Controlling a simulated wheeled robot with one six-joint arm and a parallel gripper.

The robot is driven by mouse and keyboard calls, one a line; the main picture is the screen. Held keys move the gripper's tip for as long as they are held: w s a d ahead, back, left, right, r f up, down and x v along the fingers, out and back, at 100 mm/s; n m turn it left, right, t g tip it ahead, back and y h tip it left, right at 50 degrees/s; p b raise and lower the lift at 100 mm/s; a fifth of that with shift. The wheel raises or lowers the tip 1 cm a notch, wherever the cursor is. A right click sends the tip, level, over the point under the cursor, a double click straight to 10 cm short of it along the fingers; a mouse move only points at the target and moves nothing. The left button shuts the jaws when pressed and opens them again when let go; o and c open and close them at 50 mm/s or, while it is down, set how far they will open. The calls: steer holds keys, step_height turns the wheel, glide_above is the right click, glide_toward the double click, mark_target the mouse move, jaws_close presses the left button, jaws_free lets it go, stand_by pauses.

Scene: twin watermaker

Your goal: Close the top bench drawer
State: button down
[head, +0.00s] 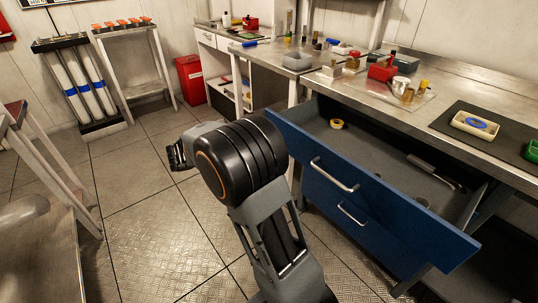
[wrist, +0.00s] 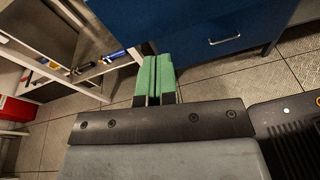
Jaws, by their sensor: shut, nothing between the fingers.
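The top bench drawer (head: 375,190) is blue, with a silver bar handle (head: 334,174), and stands pulled out from under the steel bench. A yellow tape roll (head: 337,124) and a dark long-handled tool (head: 436,171) lie in it. A second blue drawer (head: 350,222) below it has its own handle. My gripper (head: 180,155) is left of the open drawer, in free air and apart from it. In the wrist view its green fingertips (wrist: 154,76) are together and empty, with a blue front and handle (wrist: 224,41) beyond them.
The steel bench top (head: 455,85) carries a red part (head: 382,69), a dark mat with a yellow tray (head: 475,124) and small fittings. A red bin (head: 191,80) and white cylinders (head: 80,85) stand behind. The tiled floor (head: 130,200) left of my arm is clear.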

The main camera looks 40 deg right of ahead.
steer(key=w+f+n+h+b, duration=0.2)
steer(key=w+f+b, duration=0.1)
steer(key=w+f, duration=0.1)
steer(key=d+t+b, duration=0.1)
steer(key=d+b, duration=0.2)
steer(key=d, duration=1.1)
steer(key=shift+s+n+b, duration=0.2)
steer(key=shift+n+b, duration=0.1)
